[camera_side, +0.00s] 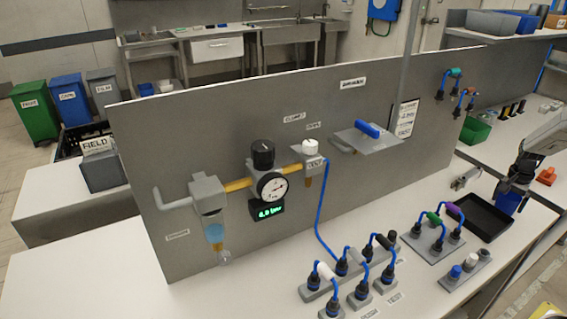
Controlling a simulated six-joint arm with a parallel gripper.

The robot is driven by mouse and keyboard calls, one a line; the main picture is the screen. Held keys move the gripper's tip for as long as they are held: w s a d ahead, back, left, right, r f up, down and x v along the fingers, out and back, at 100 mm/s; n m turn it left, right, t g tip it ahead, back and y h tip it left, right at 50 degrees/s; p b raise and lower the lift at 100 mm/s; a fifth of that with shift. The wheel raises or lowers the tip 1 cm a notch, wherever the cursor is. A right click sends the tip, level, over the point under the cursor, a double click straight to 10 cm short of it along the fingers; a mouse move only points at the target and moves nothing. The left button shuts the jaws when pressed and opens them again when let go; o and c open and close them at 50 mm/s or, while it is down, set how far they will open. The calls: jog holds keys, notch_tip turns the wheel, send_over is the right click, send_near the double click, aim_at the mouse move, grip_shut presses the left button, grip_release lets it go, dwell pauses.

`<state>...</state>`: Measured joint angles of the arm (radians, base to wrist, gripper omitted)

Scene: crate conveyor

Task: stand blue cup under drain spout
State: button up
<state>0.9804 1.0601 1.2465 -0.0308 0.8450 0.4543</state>
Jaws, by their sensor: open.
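A blue cup (507,204) stands at the right, beside the right end of the black tray. My gripper (517,187) is open and comes down over the cup from the upper right. I cannot tell whether its fingers are around the cup or just above it.
A black tray (481,217) lies left of the cup. Hose blocks (433,236) and plugs with blue hoses (352,275) fill the front bench. A pressure gauge (271,186) sits right of the filter. The grey panel (370,200) walls off the back. Bench below the spout is clear.

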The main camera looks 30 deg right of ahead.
jog(key=shift+f, duration=0.5)
jog(key=c, duration=1)
jog(key=shift+r, duration=0.8)
jog(key=s+a+r, duration=0.6)
jog(key=a+r, duration=0.1)
jog(key=s+a+r, duration=0.3)
jog(key=r, duration=0.1)
jog(key=shift+s+a+r, duration=0.2)
